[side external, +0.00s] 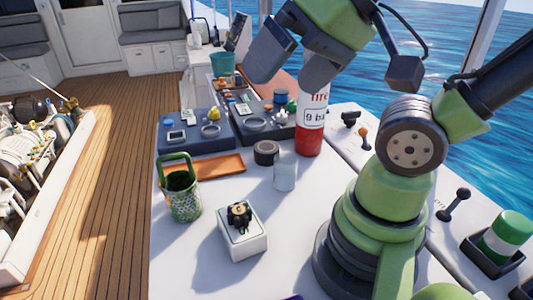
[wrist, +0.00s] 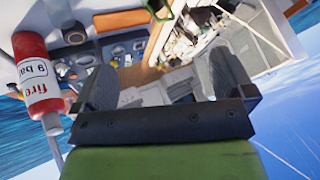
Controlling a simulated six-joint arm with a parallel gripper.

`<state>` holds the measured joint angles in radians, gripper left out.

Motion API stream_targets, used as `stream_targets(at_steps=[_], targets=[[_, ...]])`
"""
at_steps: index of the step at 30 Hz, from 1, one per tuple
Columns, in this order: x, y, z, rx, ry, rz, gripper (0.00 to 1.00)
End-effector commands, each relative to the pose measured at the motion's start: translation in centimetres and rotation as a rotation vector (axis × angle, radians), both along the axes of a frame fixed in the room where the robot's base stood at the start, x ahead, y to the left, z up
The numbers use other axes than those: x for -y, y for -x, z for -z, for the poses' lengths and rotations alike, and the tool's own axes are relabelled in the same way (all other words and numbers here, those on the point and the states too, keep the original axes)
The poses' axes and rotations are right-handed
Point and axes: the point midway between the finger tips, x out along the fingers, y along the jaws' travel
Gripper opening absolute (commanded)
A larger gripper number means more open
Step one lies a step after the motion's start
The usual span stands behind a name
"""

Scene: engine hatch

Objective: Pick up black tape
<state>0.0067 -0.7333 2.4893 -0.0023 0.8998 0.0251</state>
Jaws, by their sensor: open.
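The black tape (side external: 266,152) is a short dark roll lying flat on the white table in the side view, between the orange tray and the fire extinguisher. A dark round thing (wrist: 75,34) at the upper left of the wrist view looks like the same roll. My gripper (wrist: 163,80) is open in the wrist view, with nothing between its two grey fingers. In the side view it is at the top, well above the table and apart from the tape. The tape is in full view from the side.
The red and white fire extinguisher (side external: 309,125) stands close right of the tape. A clear glass (side external: 285,176) stands in front. The orange tray (side external: 218,165), green basket (side external: 184,200) and white box (side external: 243,240) are nearby. Blue-grey trays (side external: 190,142) with small items lie behind.

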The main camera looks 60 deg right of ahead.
Motion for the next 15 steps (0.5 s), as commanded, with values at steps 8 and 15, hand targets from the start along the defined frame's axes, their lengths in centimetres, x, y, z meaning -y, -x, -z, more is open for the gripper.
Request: stream_targets(at_steps=[8,15], targets=[[3.8,-6.2,0.3,-0.203,-0.225,0.556,1.00],[10.6,-12.6,4.5,-0.364,-0.474,1.276,1.00]])
